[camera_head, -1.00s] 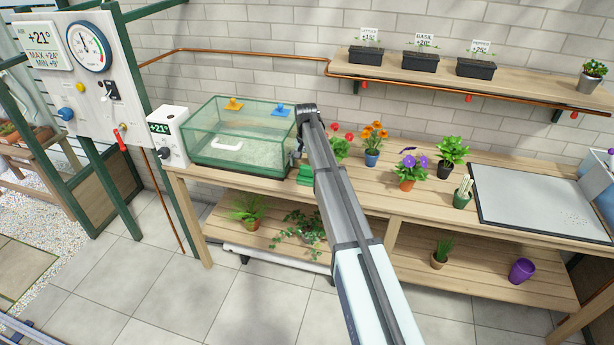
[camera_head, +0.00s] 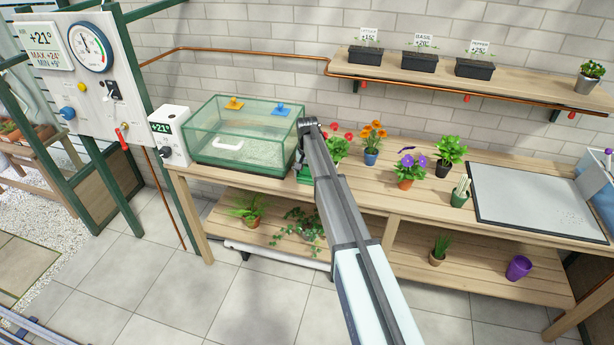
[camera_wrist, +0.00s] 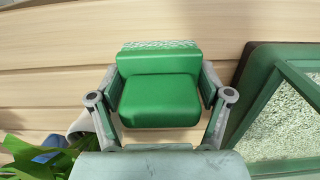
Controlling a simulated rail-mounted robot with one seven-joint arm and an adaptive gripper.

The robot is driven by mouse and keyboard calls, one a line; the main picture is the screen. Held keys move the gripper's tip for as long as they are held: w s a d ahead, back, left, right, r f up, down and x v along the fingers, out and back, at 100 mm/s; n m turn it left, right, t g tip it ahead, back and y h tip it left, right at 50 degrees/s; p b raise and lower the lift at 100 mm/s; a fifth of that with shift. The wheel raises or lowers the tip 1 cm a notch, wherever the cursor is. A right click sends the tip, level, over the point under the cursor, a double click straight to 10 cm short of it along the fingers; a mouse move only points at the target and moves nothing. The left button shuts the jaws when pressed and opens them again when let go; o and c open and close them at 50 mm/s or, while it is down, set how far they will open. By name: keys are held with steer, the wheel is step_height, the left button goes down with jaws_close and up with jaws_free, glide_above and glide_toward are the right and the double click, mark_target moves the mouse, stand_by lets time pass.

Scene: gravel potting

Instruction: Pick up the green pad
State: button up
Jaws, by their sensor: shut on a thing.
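The green pad (camera_wrist: 160,92) is a block with a stepped top and a pale patterned far edge. In the wrist view it sits between the two fingers of my gripper (camera_wrist: 160,105), which is shut on it from both sides. In the head view the pad (camera_head: 304,175) is a small green patch at the bench's front, just right of the glass tank, mostly hidden by my arm. Whether it touches the bench top cannot be told.
The green-framed glass tank (camera_head: 240,135) stands close to the left of the pad in the head view. Potted flowers, including an orange one (camera_head: 372,140), stand to the right on the wooden bench (camera_head: 350,190). A grey tray (camera_head: 540,200) lies farther right.

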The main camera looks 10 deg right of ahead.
steer(key=shift+r, duration=0.1)
step_height(320, 180, up, 20)
steer(key=b, duration=0.5)
steer(key=o, duration=0.5)
steer(key=c, duration=0.3)
steer(key=shift+c, duration=0.2)
